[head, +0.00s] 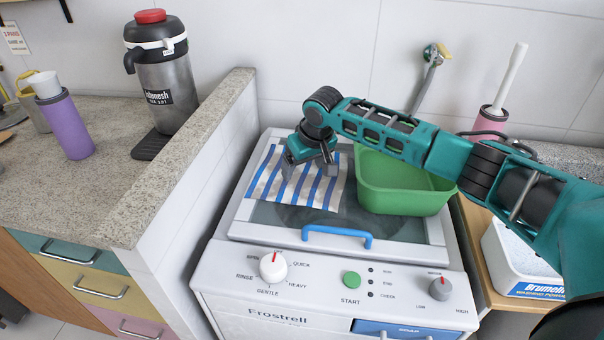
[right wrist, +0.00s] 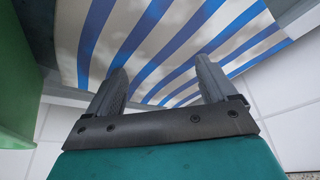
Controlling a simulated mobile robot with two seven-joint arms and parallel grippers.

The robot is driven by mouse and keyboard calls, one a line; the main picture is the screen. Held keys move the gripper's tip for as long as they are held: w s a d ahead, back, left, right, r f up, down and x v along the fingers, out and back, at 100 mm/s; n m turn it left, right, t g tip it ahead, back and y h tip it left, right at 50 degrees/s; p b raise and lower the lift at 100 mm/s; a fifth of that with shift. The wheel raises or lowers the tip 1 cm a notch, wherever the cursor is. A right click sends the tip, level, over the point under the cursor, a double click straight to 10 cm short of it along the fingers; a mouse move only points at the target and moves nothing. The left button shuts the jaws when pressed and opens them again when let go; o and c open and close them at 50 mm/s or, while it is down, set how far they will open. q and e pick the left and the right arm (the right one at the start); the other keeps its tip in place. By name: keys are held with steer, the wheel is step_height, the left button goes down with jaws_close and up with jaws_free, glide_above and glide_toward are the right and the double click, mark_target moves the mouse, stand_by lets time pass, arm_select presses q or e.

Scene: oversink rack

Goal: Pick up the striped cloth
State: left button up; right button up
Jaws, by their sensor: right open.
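The striped cloth (head: 297,183), blue and white, lies flat on the lid of the washing machine, left of the green basin. My right gripper (head: 308,171) is over the cloth and hides part of its upper area. In the right wrist view the cloth (right wrist: 150,40) fills the top of the picture. The two fingers of the right gripper (right wrist: 158,85) are spread apart with only cloth beyond them and nothing between them. I cannot tell whether the fingertips touch the cloth. My left gripper is not in view.
The green basin (head: 402,187) stands on the lid close to the right of the cloth. A low tiled wall (head: 190,150) rises on the left side of the machine. The blue lid handle (head: 337,236) is at the front. A washing powder box (head: 530,265) stands at right.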

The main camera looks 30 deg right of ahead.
steer(key=shift+s+f, duration=0.1)
steer(key=c, duration=0.7)
steer(key=c, duration=0.7)
stand_by(0.4)
steer(key=shift+c, duration=0.8)
step_height(320, 180, up, 4)
steer(key=p, duration=0.4)
jaws_close()
step_height(320, 180, up, 8)
steer(key=shift+r, duration=0.2)
step_height(320, 180, up, 9)
